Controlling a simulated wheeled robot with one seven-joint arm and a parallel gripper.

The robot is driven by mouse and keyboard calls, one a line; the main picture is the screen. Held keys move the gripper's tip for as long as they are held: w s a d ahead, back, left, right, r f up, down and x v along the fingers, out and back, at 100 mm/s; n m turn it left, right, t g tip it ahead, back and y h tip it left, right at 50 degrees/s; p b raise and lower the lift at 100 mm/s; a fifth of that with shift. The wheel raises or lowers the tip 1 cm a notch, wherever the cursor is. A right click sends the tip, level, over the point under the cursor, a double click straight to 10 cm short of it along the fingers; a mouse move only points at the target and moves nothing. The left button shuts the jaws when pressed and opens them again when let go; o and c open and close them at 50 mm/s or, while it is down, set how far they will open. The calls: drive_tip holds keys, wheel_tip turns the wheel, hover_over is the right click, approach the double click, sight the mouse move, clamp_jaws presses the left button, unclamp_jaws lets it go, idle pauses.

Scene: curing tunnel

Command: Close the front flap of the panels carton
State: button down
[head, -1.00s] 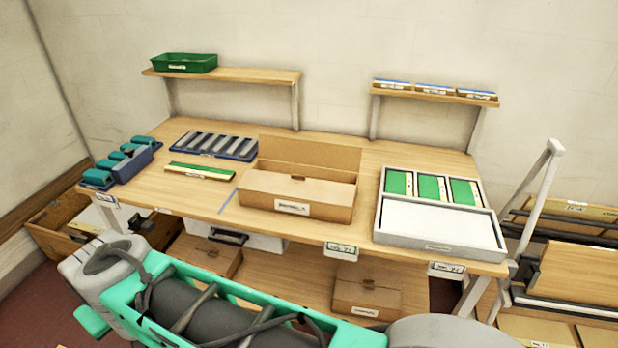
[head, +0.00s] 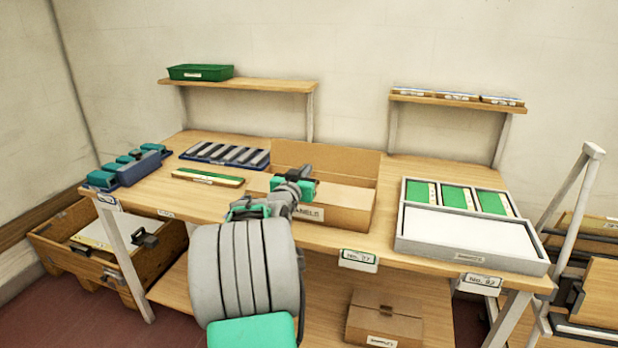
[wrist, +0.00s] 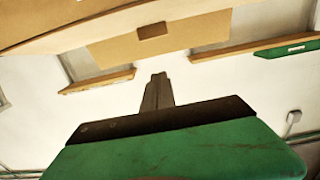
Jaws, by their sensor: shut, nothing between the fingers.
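The panels carton (head: 345,208) stands on the workbench, its label partly covered by my arm. Its back flap (head: 335,160) stands up, and part of the inside shows at the right. The front flap's angle is hard to tell behind my wrist. My gripper (head: 304,184) is over the left front part of the carton. In the wrist view, which is upside down, the shut, empty fingers (wrist: 157,80) point toward a tan carton panel (wrist: 190,32) with a dark notch. I cannot tell whether they touch the carton.
A white tray with green panels (head: 470,248) stands close right of the carton. A green strip (head: 208,177) and a blue slotted rack (head: 225,155) lie to the left. Two wall shelves (head: 240,84) are behind. Another carton (head: 384,318) sits on the lower shelf.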

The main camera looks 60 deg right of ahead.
drive_tip(key=shift+w+d, duration=0.1)
drive_tip(key=shift+d, duration=1)
drive_tip(key=f, duration=0.1)
drive_tip(key=d+f, duration=0.1)
drive_tip(key=shift+w+f, duration=0.15)
drive_tip(key=shift+f, duration=0.2)
drive_tip(key=shift+d+f, duration=0.1)
drive_tip(key=shift+f, duration=0.6)
